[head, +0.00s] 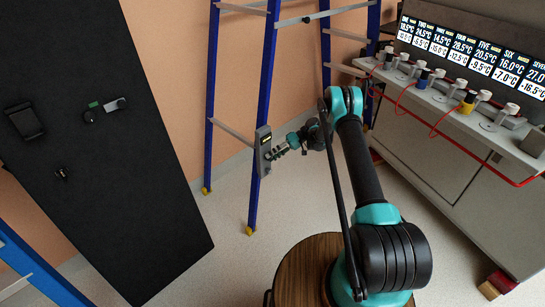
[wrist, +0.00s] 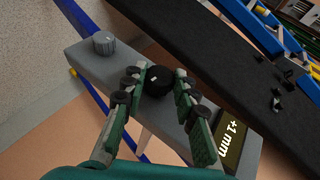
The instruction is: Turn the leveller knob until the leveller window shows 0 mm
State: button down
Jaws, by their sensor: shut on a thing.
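The leveller is a grey box (head: 263,142) fixed to a blue ladder leg in the head view. In the wrist view the same grey box (wrist: 88,62) runs diagonally across the picture. Its window (wrist: 230,142) reads +1 mm, at the box's lower right end. A black round knob (wrist: 157,81) with a light mark sits mid-box. A grey knob (wrist: 104,43) sits at the upper left end, clear of the fingers. My gripper (wrist: 156,84) is shut on the black knob, one finger on each side. In the head view my gripper (head: 279,152) reaches the box from the right.
The blue stepladder (head: 212,95) stands against the orange wall. A dark panel with a handle (head: 110,107) is at left. A grey bench (head: 440,125) with several knobs, red cables and temperature displays (head: 470,52) is at right. Pale floor shows between.

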jog(key=shift+f+g+y, duration=0.1)
jog(key=shift+g+y, duration=0.2)
jog(key=shift+g, duration=0.1)
dwell(0.3)
jog(key=c, duration=1.2)
grip_release()
jog(key=shift+o, duration=0.2)
jog(key=v, duration=0.7)
jog(key=shift+w+d, duration=0.15)
jog(key=shift+d, duration=0.1)
